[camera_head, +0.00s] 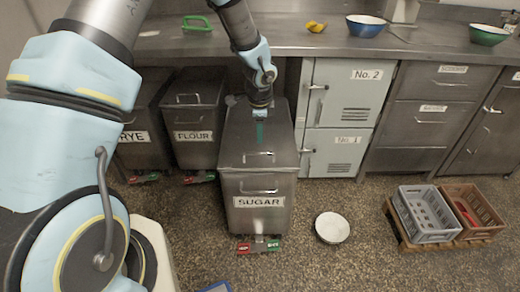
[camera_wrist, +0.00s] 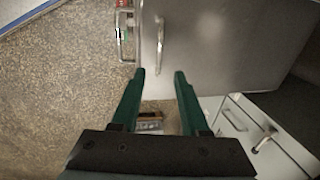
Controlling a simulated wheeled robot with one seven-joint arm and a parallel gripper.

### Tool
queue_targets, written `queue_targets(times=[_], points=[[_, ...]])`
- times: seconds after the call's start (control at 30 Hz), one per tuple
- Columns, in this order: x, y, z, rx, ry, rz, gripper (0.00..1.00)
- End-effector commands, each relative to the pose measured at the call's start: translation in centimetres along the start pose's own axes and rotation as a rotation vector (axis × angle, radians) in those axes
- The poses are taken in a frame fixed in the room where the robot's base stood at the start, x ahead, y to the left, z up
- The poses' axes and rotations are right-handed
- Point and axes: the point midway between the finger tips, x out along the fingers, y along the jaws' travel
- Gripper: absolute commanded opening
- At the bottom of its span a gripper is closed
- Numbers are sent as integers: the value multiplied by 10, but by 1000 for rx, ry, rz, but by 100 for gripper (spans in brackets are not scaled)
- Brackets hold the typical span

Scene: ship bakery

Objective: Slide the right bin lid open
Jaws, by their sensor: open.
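The right bin, labelled SUGAR (camera_head: 259,201), stands pulled out from under the counter. Its grey metal lid (camera_head: 238,138) lies flat on top, with a small bar handle (camera_head: 259,154) near the front edge. My gripper (camera_head: 260,138) points down over the lid, behind that handle. In the wrist view its two green fingers (camera_wrist: 159,73) are spread apart with nothing between them. The lid handle (camera_wrist: 160,35) lies just beyond the fingertips there, roughly lined up with the gap. I cannot tell whether the fingertips touch the lid.
The FLOUR bin (camera_head: 193,115) and RYE bin (camera_head: 138,150) stand to the left under the counter (camera_head: 280,37). A cabinet (camera_head: 341,95) stands close on the right. My arm crosses the left side.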

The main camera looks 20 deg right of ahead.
Motion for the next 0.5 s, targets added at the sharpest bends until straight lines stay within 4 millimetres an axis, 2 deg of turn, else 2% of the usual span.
queue_targets(times=[0.3, 0.5], points=[[58, 1, 1, -4, -3, 4, 45], [85, 1, 2, -4, -2, 3, 45]])
